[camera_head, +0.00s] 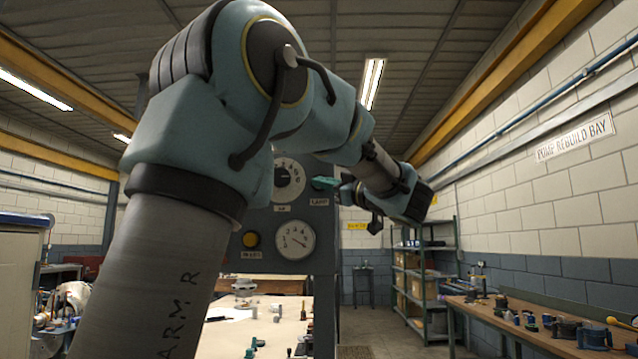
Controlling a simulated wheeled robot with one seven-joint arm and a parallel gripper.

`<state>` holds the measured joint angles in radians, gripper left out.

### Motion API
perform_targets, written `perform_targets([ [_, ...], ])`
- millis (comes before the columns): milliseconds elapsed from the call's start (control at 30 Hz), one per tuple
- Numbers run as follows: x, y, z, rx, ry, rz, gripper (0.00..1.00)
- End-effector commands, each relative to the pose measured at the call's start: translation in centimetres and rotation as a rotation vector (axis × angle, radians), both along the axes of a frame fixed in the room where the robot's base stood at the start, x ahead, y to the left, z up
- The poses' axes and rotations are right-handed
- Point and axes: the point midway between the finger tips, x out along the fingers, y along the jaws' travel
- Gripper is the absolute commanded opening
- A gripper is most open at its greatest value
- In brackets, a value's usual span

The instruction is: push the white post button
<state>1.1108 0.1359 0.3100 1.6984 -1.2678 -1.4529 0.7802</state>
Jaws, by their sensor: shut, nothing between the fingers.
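I cannot make out a white post button in this view. My arm covers the left part of the grey control panel (288,225), and part of it is hidden. The panel shows a round dial knob (288,180), a green lever (325,183) above a label, a round gauge (295,240) and a yellow-orange button (251,240) above a small label. My gripper (375,226) is small and dark at the far end of my arm, to the right of the panel. It is shut and empty, apart from the panel in the picture.
A table (225,340) with small parts stands below the panel. A workbench (540,335) with tools and pump parts runs along the right wall. Metal shelving (425,275) stands at the back. The floor (370,330) between table and workbench is clear.

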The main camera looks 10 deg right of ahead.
Motion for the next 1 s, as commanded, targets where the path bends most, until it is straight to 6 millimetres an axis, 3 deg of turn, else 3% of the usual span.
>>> perform_targets([
  [467, 0.3, -0.1, -0.1, 0.000, 0.001, 0.000, 0.00],
  [1000, -1.5, 0.3, -0.1, 0.001, 0.001, 0.000, 0.00],
])
